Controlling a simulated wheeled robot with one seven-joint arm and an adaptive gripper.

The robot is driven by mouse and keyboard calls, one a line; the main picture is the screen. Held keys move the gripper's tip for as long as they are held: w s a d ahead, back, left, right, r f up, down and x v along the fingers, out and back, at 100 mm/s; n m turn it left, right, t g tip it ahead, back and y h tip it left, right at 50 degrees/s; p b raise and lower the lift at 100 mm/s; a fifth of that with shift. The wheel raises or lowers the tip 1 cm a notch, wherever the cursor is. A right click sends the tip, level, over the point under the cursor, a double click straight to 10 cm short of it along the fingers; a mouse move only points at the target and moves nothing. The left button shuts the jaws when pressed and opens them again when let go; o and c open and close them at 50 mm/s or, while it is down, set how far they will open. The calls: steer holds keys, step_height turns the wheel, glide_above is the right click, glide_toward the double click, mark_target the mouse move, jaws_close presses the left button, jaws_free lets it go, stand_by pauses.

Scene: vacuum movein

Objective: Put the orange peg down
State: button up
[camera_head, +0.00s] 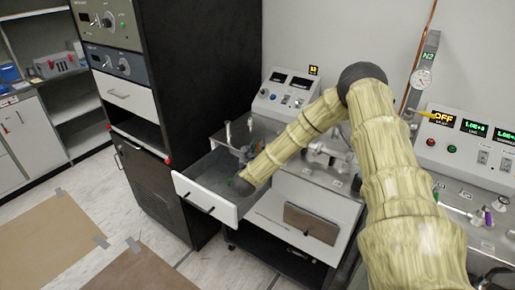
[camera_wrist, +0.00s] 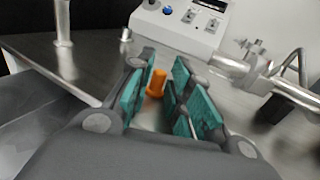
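The orange peg (camera_wrist: 157,82) is a small cylinder between the teal finger pads of my gripper (camera_wrist: 160,88) in the wrist view. The pads are close on both sides of it, and my gripper appears shut on it. The peg's lower end is partly hidden between the fingers. In the head view my gripper (camera_head: 238,182) is low, at the open drawer (camera_head: 205,196) of the white bench. The peg cannot be made out in the head view, where my arm and gripper cover that spot.
A steel bench top with a control box (camera_head: 284,90) lies behind the drawer. Metal pipe fittings (camera_wrist: 252,72) stand to the right of my gripper in the wrist view. A tall black rack (camera_head: 205,75) rises left of the drawer. Open floor with brown mats (camera_head: 45,240) lies at left.

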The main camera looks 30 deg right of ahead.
steer(key=o, duration=0.4)
steer(key=shift+o, duration=0.2)
steer(key=shift+r+p, duration=0.15)
steer(key=shift+p, duration=0.65)
